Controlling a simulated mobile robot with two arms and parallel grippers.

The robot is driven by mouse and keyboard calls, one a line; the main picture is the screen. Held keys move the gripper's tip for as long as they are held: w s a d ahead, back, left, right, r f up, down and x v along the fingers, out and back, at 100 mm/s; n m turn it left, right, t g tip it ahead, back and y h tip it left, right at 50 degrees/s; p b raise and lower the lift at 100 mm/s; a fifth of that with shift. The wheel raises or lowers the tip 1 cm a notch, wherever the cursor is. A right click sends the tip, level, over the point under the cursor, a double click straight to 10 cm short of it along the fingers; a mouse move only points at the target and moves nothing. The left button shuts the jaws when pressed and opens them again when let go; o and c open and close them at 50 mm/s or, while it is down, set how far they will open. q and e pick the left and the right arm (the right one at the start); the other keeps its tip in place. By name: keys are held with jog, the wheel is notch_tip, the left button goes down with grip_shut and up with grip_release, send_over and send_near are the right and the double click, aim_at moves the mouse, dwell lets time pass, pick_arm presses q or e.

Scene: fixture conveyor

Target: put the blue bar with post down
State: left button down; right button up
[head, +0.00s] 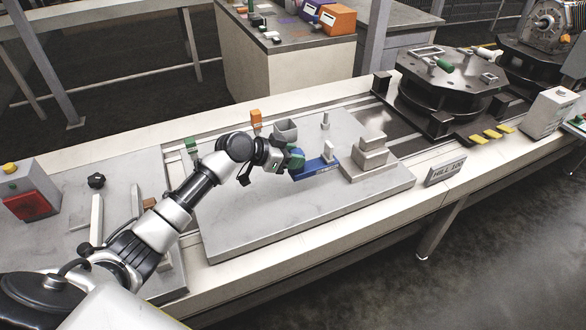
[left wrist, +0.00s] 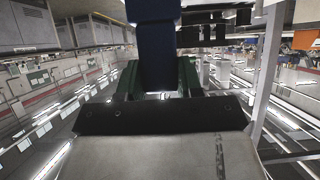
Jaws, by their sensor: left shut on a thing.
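The blue bar (head: 314,169) with a light grey post (head: 328,152) at its right end shows near the middle of the head view. It is over the large grey plate (head: 262,225); I cannot tell whether it touches it. My left gripper (head: 297,159), with green fingers, is shut on the left end of the bar and hides that end. In the left wrist view the dark blue bar (left wrist: 158,50) runs up between the green fingers (left wrist: 158,88). My right gripper is not in view.
A stepped grey block (head: 370,158) stands right of the bar. A grey cup-like block (head: 285,131) and a small post (head: 325,122) stand behind it. The plate's front area is bare. A dark round turntable (head: 445,95) stands farther right.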

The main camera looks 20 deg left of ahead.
pick_arm(q)
jog(key=w+a+r, duration=0.2)
jog(key=a+r, duration=0.1)
jog(key=s+f+p, duration=0.1)
jog(key=s+f, duration=0.2)
jog(key=s+a+f+p, duration=0.1)
jog(key=s+f, duration=0.3)
jog(key=s+a+f+p, duration=0.1)
jog(key=s+f, duration=0.2)
jog(key=s, duration=0.1)
jog(key=shift+s+a+f+p, duration=0.2)
jog(key=shift+s+a+p, duration=0.05)
jog(key=shift+p, duration=0.1)
jog(key=c, duration=0.7)
grip_release()
jog(key=shift+s, duration=0.1)
jog(key=shift+b+v, duration=0.9)
jog(key=shift+v, duration=5.05)
